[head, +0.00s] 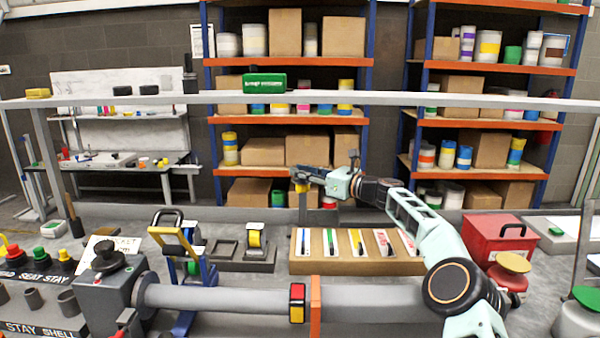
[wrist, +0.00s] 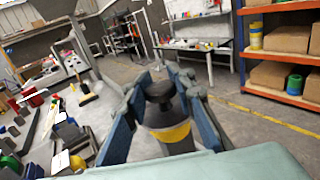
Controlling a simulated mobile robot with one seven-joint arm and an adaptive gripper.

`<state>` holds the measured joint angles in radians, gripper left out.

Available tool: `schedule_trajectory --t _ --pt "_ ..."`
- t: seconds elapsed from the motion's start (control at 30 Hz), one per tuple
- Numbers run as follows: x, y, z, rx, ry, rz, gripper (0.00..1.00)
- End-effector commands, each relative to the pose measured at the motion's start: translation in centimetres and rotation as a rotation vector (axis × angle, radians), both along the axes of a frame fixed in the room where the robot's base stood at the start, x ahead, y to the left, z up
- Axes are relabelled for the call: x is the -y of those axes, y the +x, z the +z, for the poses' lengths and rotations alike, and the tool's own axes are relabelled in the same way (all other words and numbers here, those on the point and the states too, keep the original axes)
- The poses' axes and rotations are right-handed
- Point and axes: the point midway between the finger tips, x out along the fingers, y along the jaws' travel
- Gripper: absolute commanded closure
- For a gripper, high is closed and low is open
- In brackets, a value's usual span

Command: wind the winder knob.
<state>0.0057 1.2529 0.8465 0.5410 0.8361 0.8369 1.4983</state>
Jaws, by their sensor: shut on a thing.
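The winder knob (wrist: 159,90) is a dark round knob above a yellow band, on a grey post, in the middle of the wrist view. In the head view the yellow band and grey post (head: 304,208) show at the centre; the knob itself is mostly hidden by my fingers. My gripper (head: 304,174) reaches it from the right. In the wrist view the blue fingers of my gripper (wrist: 160,82) stand on both sides of the knob and are shut on it. The knob's turn angle cannot be told.
A grey rail (head: 350,100) crosses above my gripper. A brown board with several coloured strips (head: 352,264) lies in front of the post. A red box (head: 497,238) is at the right, and a grey horizontal tube (head: 225,299) runs along the front. Shelves stand behind.

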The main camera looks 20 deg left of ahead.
Motion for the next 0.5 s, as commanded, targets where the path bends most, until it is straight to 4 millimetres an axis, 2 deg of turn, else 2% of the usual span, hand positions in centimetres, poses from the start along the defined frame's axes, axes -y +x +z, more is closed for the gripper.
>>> schedule_trajectory --t 0.03,0.47,0.5 --pt "1.10 0.83 1.14 0.010 0.011 -0.027 1.00" --pt "1.09 0.82 1.22 0.010 0.011 -0.027 1.00" --pt "1.09 0.81 1.23 0.010 0.011 -0.027 0.76"
